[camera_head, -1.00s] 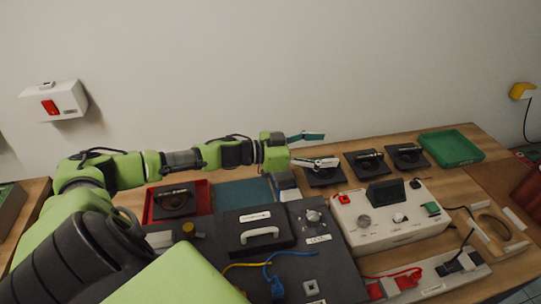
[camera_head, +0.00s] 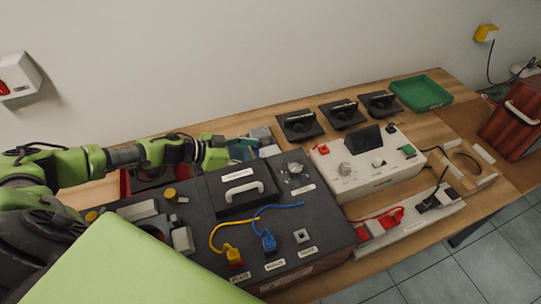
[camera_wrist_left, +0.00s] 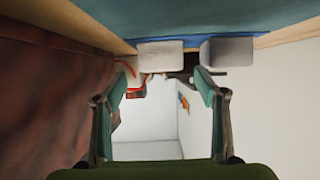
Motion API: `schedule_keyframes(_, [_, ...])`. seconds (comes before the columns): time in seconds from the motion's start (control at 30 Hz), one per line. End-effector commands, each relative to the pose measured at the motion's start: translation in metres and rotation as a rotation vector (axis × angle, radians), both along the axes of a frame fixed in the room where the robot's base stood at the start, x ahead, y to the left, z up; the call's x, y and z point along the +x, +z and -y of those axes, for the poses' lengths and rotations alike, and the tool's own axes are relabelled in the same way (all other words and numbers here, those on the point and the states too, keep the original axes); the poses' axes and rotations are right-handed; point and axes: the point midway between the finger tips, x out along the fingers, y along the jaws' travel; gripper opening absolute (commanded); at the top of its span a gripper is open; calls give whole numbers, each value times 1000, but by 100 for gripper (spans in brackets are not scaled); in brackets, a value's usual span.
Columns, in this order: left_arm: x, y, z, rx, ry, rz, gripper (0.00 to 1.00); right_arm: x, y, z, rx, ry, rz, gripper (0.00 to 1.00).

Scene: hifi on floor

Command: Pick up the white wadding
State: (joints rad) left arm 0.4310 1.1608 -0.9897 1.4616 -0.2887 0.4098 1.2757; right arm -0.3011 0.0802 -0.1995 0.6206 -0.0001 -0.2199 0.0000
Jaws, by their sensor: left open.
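My left gripper (camera_head: 248,145) reaches in from the left, over the back of the table behind the black case, partly hidden. The left wrist view shows its two teal fingers (camera_wrist_left: 162,84) spread apart with nothing between them. A small white block (camera_wrist_left: 160,54), which looks like the white wadding, is beyond the fingertips, against the blue mat (camera_wrist_left: 200,18). A grey block (camera_wrist_left: 231,52) sits beside it on the right. In the head view, a pale block (camera_head: 269,151) shows by the gripper; I cannot tell surely whether it is the wadding. My right gripper is out of view.
The black case (camera_head: 240,190) with a handle sits on a dark panel (camera_head: 325,235) with yellow and blue cables. A white device (camera_head: 365,165), several black square holders (camera_head: 342,114) and a green tray (camera_head: 421,93) are to the right. A red tray (camera_head: 125,183) lies under my arm.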

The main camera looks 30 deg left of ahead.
Motion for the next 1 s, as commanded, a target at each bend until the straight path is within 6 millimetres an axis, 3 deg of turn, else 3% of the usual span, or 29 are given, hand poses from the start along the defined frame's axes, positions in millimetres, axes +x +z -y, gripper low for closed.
schedule_keyframes(0.4, [35,-15,28,-2,0,1,65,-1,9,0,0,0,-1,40])
schedule_keyframes(0.73, [39,-19,32,0,1,1,65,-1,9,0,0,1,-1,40])
schedule_keyframes(0.87, [39,-19,32,-1,0,1,34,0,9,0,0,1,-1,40])
schedule_keyframes(1.0, [39,-19,32,-1,0,1,30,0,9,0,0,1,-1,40])
